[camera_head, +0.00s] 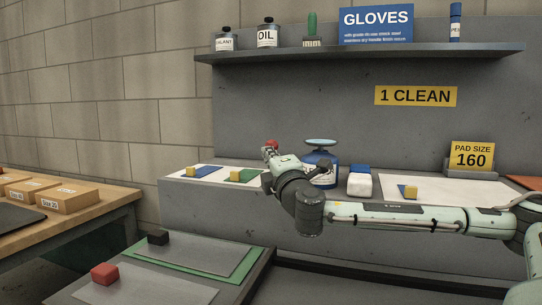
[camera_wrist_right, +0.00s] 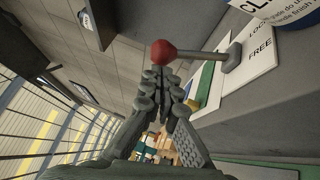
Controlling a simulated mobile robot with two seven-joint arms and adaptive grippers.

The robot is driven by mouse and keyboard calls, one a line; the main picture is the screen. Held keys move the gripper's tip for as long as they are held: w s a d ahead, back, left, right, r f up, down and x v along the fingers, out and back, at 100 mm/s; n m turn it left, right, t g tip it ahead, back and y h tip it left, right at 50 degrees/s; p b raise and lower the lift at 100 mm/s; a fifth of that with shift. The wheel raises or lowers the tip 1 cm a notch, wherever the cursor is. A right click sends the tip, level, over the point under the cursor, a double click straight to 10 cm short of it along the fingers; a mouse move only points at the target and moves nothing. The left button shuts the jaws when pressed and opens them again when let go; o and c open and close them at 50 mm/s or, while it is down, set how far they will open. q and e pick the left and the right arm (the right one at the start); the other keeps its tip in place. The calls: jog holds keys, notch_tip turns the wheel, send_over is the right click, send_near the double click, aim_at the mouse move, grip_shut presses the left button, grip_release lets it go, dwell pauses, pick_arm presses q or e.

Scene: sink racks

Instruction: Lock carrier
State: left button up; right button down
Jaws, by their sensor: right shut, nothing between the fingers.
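A lever with a red ball knob (camera_wrist_right: 163,52) shows in the wrist view, its grey shaft running right to a short grey post (camera_wrist_right: 232,58). The post stands by a white plate (camera_wrist_right: 262,48) marked LOCK and FREE; the lever is nearer the FREE word. In the head view the red knob (camera_head: 271,143) shows just above my right gripper (camera_head: 270,153). My right gripper (camera_wrist_right: 160,76) is shut and empty, its fingertips just below the knob; I cannot tell whether they touch it. No carrier can be made out clearly. My left gripper is out of view.
A blue container (camera_head: 321,172) stands on the grey bench behind my right arm. A shelf (camera_head: 360,51) with bottles overhangs the bench. Trays (camera_head: 150,285) lie in front.

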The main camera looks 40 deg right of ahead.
aim_at(272, 144)
jog(key=shift+r, duration=0.1)
dwell(0.5)
jog(key=shift+w+d+r, duration=0.15)
jog(key=shift+d+r, duration=0.2)
jog(key=shift+w+d+r, duration=0.35)
jog(key=shift+d+r, duration=0.35)
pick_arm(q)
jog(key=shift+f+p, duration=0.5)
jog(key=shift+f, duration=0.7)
pick_arm(e)
jog(key=w+d+r, duration=0.1)
jog(key=w+d, duration=0.2)
jog(key=d, duration=0.3)
jog(key=shift+w+d+r, duration=0.2)
jog(key=shift+r, duration=0.15)
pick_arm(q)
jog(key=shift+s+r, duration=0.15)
pick_arm(e)
jog(key=shift+r, duration=0.1)
